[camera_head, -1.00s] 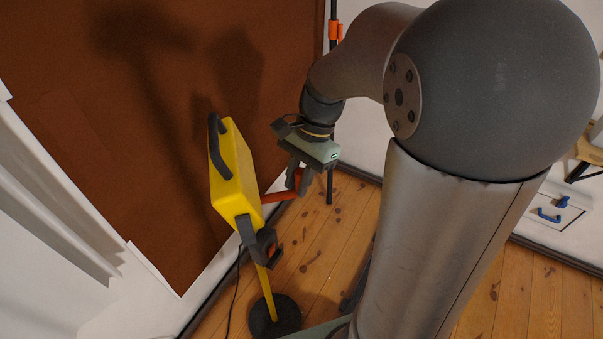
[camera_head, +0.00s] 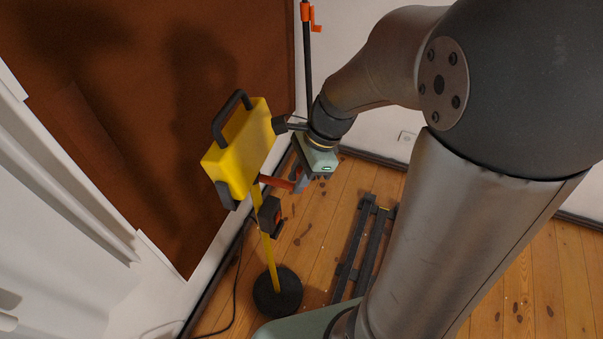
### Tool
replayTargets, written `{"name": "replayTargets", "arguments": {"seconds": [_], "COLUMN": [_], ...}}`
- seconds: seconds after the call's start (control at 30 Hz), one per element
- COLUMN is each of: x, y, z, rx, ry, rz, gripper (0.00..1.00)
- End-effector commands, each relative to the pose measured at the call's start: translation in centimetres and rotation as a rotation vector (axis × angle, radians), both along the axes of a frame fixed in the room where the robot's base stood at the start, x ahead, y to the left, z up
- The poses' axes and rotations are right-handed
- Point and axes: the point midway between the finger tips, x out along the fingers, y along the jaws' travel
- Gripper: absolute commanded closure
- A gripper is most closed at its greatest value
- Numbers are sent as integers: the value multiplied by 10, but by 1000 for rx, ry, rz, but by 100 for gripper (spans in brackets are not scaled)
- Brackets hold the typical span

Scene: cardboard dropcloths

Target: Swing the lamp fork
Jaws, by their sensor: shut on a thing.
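The yellow work lamp (camera_head: 240,150) stands on a yellow pole with a round black base (camera_head: 277,292) on the wooden floor. It has a black top handle (camera_head: 231,117). A dark clamp (camera_head: 270,217) sits on the pole below the lamp head. An orange-red bar (camera_head: 278,183), part of the lamp fork, sticks out to the right below the head. My gripper (camera_head: 298,180) is at the right end of this bar and shut on it. The fingers are small and partly hidden behind the gripper body.
A brown cardboard panel (camera_head: 150,120) covers the wall behind the lamp. A dark rail-like frame (camera_head: 365,245) lies on the floor to the right. A thin black pole with an orange crank (camera_head: 308,15) stands behind my arm. A cable (camera_head: 238,285) runs left of the base.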

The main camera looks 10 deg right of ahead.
Motion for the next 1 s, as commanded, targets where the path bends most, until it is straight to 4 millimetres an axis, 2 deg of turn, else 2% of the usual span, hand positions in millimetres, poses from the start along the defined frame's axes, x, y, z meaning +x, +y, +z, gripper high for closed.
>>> {"name": "replayTargets", "arguments": {"seconds": [0.63, 0.67, 0.7, 0.73, 1.0], "x": [-1, -1, -1, -1, -1], "y": [2, 3, 2, 2, 2], "z": [0, 0, 0, 0, 0], "rx": [4, 4, 4, 3, 2], "ry": [4, 4, 3, 3, 2], "rz": [10, 10, 10, 9, 7], "gripper": [100, 73, 62, 57, 57]}}
